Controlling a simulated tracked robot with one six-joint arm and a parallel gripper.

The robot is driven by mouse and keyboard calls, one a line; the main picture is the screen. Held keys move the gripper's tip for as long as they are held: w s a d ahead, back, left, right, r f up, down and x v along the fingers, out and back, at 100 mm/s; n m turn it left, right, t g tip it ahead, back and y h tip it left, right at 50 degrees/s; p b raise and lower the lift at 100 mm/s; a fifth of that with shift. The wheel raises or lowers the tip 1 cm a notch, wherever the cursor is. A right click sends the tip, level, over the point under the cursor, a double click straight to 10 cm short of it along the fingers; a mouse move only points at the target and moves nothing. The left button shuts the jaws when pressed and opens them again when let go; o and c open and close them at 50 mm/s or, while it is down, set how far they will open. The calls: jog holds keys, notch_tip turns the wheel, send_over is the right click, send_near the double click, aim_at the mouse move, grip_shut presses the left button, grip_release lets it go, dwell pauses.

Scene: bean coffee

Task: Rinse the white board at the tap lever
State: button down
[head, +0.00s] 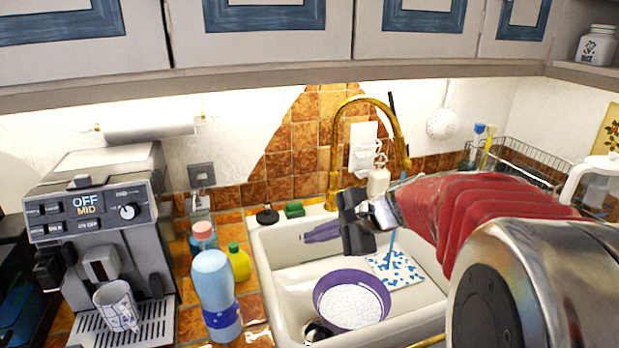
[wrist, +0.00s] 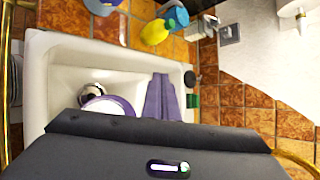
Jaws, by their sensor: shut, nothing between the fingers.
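The white board (head: 396,270) lies in the sink (head: 285,276), behind and right of the purple bowl (head: 352,303). Blue patches cover its face; I cannot tell whether they are water or pattern. The gold tap (head: 333,160) arches over the sink. A thin blue stream (head: 392,246) runs from its spout side down to the board. My gripper (head: 354,222) is shut and empty, above the sink in front of the tap's base. I cannot make out the tap lever. In the wrist view my gripper (wrist: 160,130) covers the lower part; the board does not show.
A purple item (wrist: 163,97) lies at the sink's left back wall. A blue bottle (head: 213,290), a yellow bottle (head: 239,262) and a coffee machine (head: 98,225) stand left of the sink. A green sponge (head: 294,209) lies on the back rim. A wire rack (head: 530,160) stands right.

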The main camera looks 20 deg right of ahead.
jog(key=w+d+f+m+t+h, duration=0.1)
jog(key=d+m, duration=0.4)
jog(key=d, duration=0.5)
jog(key=w+d+f+m+t+h, duration=0.1)
jog(key=w+d+m+t+h, duration=0.1)
jog(key=d, duration=0.8)
jog(key=w+d+f+m+t+h, duration=0.1)
jog(key=w+d+f+m+t, duration=0.1)
jog(key=d+m, duration=0.6)
jog(key=w+d+t, duration=0.1)
jog(key=w+d, duration=0.1)
jog(key=shift+w+d+m+t, duration=0.25)
jog(key=shift+w+m+t, duration=0.05)
jog(key=shift+w+m, duration=0.1)
jog(key=shift+w, duration=0.15)
send_near(365, 183)
notch_tip(365, 183, down, 4)
jog(key=w, duration=0.2)
jog(key=w+r, duration=0.2)
jog(key=w, duration=0.1)
jog(key=shift+a+r, duration=0.25)
jog(key=shift+a, duration=0.05)
